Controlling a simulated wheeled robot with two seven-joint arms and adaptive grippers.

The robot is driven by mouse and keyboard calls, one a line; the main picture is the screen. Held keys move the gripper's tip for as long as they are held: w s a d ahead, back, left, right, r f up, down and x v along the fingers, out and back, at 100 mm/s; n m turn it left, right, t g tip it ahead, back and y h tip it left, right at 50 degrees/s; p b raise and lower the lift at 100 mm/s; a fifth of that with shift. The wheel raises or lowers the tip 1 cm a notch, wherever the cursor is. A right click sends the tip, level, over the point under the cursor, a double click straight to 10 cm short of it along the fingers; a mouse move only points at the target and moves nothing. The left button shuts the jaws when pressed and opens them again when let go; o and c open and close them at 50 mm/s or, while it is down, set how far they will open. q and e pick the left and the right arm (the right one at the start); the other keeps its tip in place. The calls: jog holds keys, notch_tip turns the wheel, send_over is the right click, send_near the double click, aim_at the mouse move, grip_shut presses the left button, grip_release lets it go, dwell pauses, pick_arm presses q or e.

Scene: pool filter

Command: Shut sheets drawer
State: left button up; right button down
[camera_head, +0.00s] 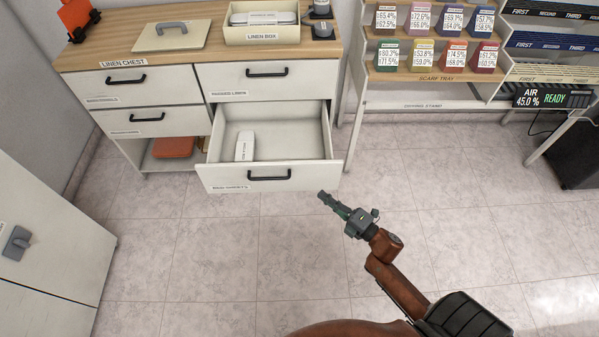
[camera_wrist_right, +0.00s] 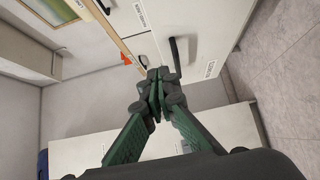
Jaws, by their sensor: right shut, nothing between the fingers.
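The sheets drawer (camera_head: 258,180) is the lower right drawer of the linen chest. It is pulled well out, and its front has a dark bar handle (camera_head: 269,176). A white folded bundle (camera_head: 244,146) lies inside it toward the left. My right gripper (camera_head: 324,196) is shut and empty, just in front of and right of the drawer front, apart from the handle in the head view. The wrist view shows its closed fingertips (camera_wrist_right: 157,76) with a pale front and a dark handle (camera_wrist_right: 175,50) beyond them. My left gripper is in neither view.
The upper right drawer (camera_head: 266,79) and two left drawers (camera_head: 140,118) are shut. An orange item (camera_head: 173,147) sits in the open bay below left. A stand with a scarf tray (camera_head: 437,76) is at the right. The tiled floor before the drawer is clear.

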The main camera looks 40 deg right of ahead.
pick_arm(q)
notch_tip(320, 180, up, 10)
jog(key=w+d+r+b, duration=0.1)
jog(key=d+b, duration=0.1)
jog(key=b, duration=0.1)
pick_arm(e)
send_near(295, 165)
jog(key=w+a, duration=0.3)
jog(key=shift+w+d+f+b, duration=0.15)
jog(key=shift+w+d+b, duration=0.3)
jog(key=shift+w, duration=0.1)
jog(key=shift+w+d+f+b, duration=0.15)
jog(key=shift+w+d+b, duration=0.15)
jog(key=shift+w+b, duration=0.15)
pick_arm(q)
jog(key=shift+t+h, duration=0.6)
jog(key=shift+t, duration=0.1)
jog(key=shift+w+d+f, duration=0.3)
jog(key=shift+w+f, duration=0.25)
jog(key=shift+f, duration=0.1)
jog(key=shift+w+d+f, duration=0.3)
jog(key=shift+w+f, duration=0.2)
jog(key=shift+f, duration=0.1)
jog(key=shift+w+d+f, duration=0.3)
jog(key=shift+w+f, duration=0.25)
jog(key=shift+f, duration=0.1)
pick_arm(e)
jog(key=shift+w+d+r, duration=0.2)
jog(key=shift+w+d, duration=0.05)
jog(key=shift+w, duration=0.1)
